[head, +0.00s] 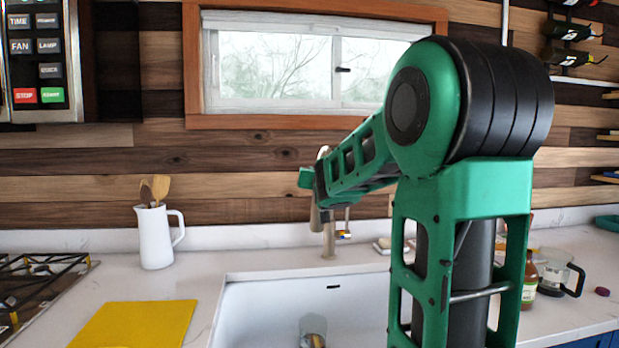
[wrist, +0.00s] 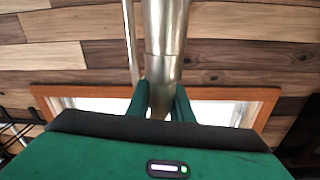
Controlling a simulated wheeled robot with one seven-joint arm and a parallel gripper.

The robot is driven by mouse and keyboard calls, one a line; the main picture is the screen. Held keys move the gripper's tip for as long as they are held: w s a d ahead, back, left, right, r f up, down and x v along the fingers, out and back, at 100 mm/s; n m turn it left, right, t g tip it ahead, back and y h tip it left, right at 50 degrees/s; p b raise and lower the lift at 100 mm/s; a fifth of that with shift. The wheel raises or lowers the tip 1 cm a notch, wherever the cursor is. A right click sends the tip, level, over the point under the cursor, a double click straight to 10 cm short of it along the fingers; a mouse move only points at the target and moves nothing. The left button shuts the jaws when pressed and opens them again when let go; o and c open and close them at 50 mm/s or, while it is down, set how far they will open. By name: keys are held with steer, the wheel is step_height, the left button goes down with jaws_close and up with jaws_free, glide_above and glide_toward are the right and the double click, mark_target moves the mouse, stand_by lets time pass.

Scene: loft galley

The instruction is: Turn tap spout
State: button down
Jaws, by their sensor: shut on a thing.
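The tap (head: 328,242) stands behind the sink, a brushed metal column with a curved spout (head: 322,153). My arm covers much of it in the head view. In the wrist view the metal spout (wrist: 166,35) runs down from the top edge and passes between the two green fingers of my gripper (wrist: 161,98). The fingers are shut on the spout, one on each side. In the head view my gripper is at the tap, and its fingertips are hard to make out.
The white sink (head: 270,315) lies in front of the tap, with a small object inside. A white jug (head: 157,238) with wooden utensils and a yellow mat (head: 135,324) are at left. A bottle (head: 530,280) and a glass pot (head: 557,270) stand at right. The window (head: 275,68) is behind.

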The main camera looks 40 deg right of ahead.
steer(key=shift+w+a, duration=0.1)
steer(key=c, duration=1.6)
jaws_free()
steer(key=v, duration=1.1)
steer(key=shift+f, duration=0.1)
